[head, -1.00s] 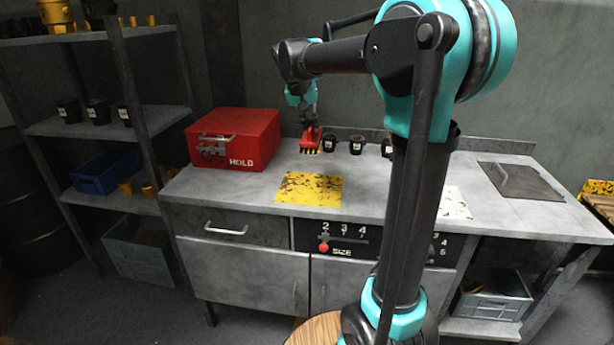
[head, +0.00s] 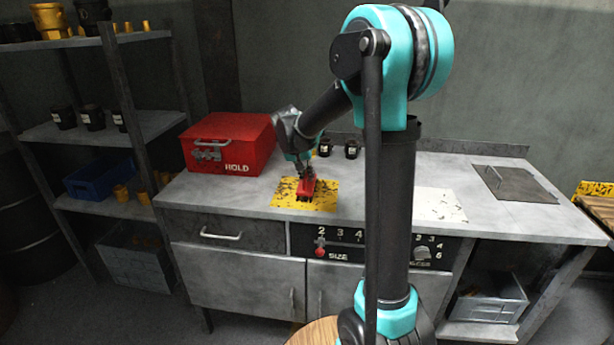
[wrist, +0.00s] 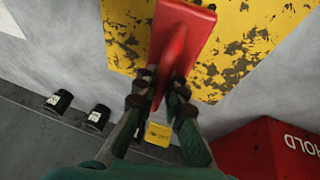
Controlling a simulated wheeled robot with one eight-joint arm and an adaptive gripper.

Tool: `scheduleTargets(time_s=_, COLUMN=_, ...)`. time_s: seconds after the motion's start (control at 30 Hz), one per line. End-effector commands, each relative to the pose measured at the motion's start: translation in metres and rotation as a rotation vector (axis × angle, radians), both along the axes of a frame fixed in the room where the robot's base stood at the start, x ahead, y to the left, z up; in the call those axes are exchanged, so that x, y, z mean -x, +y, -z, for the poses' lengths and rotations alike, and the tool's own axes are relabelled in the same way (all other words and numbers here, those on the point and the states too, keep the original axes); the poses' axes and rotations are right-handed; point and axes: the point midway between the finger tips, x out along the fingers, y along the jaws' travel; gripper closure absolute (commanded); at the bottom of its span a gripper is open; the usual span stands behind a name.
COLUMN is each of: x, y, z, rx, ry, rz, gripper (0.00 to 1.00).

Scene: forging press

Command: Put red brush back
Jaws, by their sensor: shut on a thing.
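The red brush (head: 307,188) is over the yellow worn patch (head: 330,196) on the grey bench top. It also shows in the wrist view (wrist: 181,38), where its red body reaches across the yellow patch. My gripper (head: 303,174) is shut on the brush. In the wrist view, the fingers (wrist: 160,95) close on its narrow handle from both sides. The dark bristles point down in the head view. I cannot tell whether they touch the patch.
A red HOLD box (head: 229,143) stands left of the patch. Small black cups (head: 351,149) stand behind it along the back of the bench. A white worn patch (head: 438,205) and a metal plate (head: 514,183) lie to the right. Shelves (head: 95,132) stand at the far left.

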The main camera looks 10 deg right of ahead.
Motion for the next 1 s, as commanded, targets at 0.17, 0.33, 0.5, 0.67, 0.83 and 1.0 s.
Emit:
scheduleTargets(time_s=0.17, x=-0.0003, y=0.0000, z=0.0012, rx=0.000, ry=0.000, rz=0.000, gripper=1.00)
scheduleTargets(time_s=0.33, x=-0.0004, y=0.0000, z=0.0031, rx=0.000, ry=0.000, rz=0.000, gripper=1.00)
scheduleTargets(time_s=0.5, x=-0.0004, y=0.0001, z=0.0040, rx=0.000, ry=0.000, rz=0.000, gripper=0.76)
scheduleTargets(time_s=0.67, x=-0.0004, y=0.0001, z=0.0040, rx=0.000, ry=0.000, rz=0.000, gripper=0.69)
scheduleTargets(time_s=0.83, x=-0.0002, y=0.0001, z=0.0037, rx=0.000, ry=0.000, rz=0.000, gripper=0.69)
scheduleTargets(time_s=1.0, x=0.0023, y=0.0023, z=-0.0054, rx=0.000, ry=0.000, rz=-0.001, gripper=0.69)
